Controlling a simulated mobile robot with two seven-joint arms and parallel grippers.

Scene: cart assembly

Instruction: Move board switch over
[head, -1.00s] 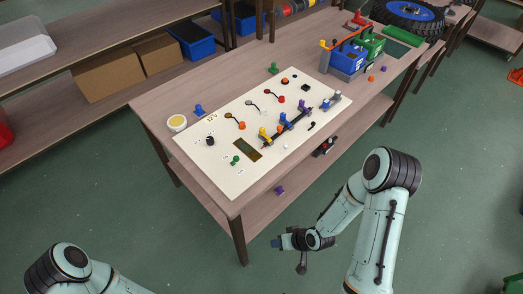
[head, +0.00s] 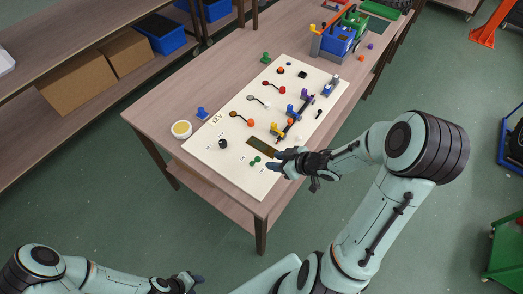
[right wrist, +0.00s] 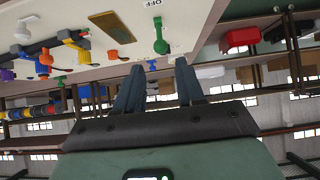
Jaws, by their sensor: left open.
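The cream board (head: 205,150) lies on the wooden table. A small green switch (head: 255,160) stands near the board's front corner, by a dark display plate (head: 261,148). In the right wrist view the green switch (right wrist: 160,38) stands beside an "OFF" label, just beyond my fingertips. My right gripper (head: 280,163) is over the board's front edge, close to the switch. Its two fingers (right wrist: 158,75) are apart with nothing between them, and the switch lines up with the gap. My left gripper (head: 192,281) is open, low at the front left, away from the table.
The board also bears several coloured levers, a black knob (head: 222,144) and a dark rail with yellow and blue clamps (head: 292,123). A blue bin (head: 338,39) stands further back.

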